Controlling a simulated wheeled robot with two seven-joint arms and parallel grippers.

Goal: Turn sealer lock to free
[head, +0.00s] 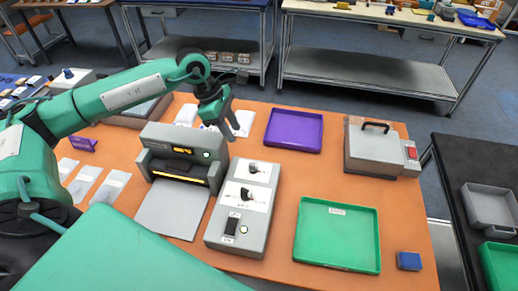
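A grey control box (228,236) stands near the middle of the orange table. Two black knobs on white label plates sit on its top, the upper knob (253,168) and the lower knob (247,195). I cannot tell from the labels which knob is the sealer lock. My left gripper (222,113) hangs above and behind the machine, apart from the knobs, its fingers looking apart and empty. My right gripper is out of view.
A purple tray (294,146), a green tray (338,264) and a grey case (372,165) with a black handle are on the right. A blue block (409,261) lies at the near right. White packets lie on the left. Bare table (320,182) shows between the trays.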

